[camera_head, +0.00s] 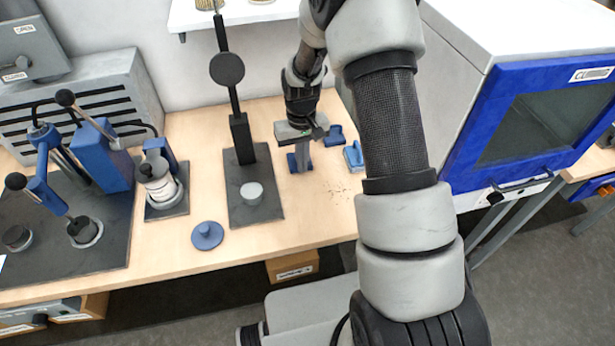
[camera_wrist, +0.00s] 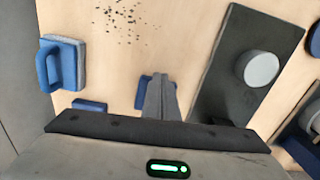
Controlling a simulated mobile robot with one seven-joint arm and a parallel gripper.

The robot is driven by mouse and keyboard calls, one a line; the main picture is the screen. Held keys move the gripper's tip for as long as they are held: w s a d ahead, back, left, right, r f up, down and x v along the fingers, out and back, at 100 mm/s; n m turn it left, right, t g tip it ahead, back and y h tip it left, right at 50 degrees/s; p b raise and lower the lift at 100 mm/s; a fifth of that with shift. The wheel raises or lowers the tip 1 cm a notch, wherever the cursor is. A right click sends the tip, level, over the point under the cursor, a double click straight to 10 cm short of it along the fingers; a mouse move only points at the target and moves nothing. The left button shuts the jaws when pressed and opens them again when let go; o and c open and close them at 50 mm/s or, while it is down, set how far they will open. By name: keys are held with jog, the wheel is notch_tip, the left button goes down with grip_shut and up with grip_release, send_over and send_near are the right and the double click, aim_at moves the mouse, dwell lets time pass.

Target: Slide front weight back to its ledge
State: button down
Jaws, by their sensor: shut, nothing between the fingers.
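No part is marked as the front weight, so I cannot tell which it is. A short light-grey cylinder (camera_head: 251,192) stands on the front of a black base plate (camera_head: 262,213); the wrist view shows this cylinder (camera_wrist: 260,68) too. A black upright bar with a round black disc (camera_head: 227,68) rises from the plate's rear. My gripper (camera_head: 303,167) is to the right of the plate, pointing down, its fingers together and empty. In the wrist view the closed fingers (camera_wrist: 162,82) overlap a small blue block, partly hidden, on the tabletop; contact cannot be told.
A blue-handled pad (camera_head: 353,155) and another blue piece (camera_head: 333,136) lie right of my gripper. A blue knobbed disc (camera_head: 207,235) lies left of the plate. A lever press (camera_head: 95,160) stands far left, a blue-framed cabinet (camera_head: 530,120) right. The front right tabletop is clear except dark specks.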

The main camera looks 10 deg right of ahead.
jog(key=w, duration=0.5)
jog(key=w+b, duration=0.1)
jog(key=w, duration=0.2)
jog(key=shift+a+r, duration=0.1)
jog(key=shift+a, duration=0.15)
jog(key=shift+s, duration=0.15)
